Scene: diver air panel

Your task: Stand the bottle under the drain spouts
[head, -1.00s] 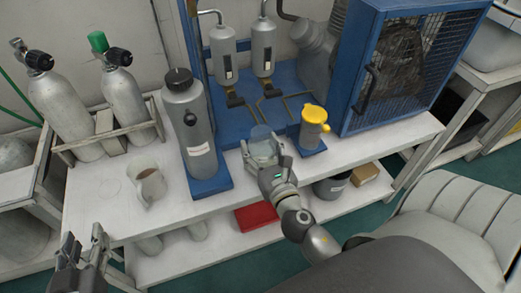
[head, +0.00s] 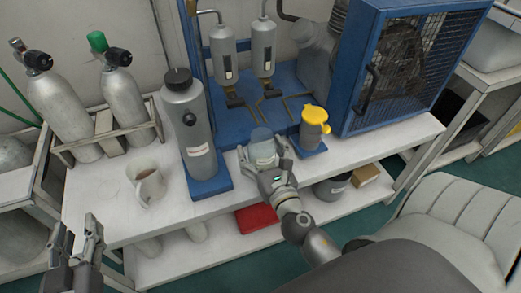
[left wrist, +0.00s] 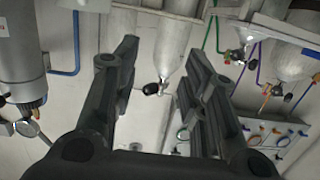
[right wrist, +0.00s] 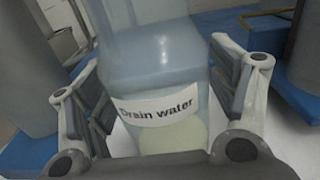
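The bottle (head: 263,148) is clear and bluish, stands about upright at the front of the blue panel base, and has a "Drain water" label (right wrist: 155,108) in the right wrist view. The drain spouts (head: 270,112) are bent brass pipes just behind the bottle. My left gripper (head: 78,240) is open and empty at lower left; its spread fingers show in the left wrist view (left wrist: 160,85).
A grey cylinder (head: 188,125) on a blue foot stands left of the bottle. A yellow-topped canister (head: 314,125) stands close on the right, beside the blue caged compressor (head: 400,75). A beige mug (head: 149,187) sits on the white bench (head: 110,205), which is clear around it.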

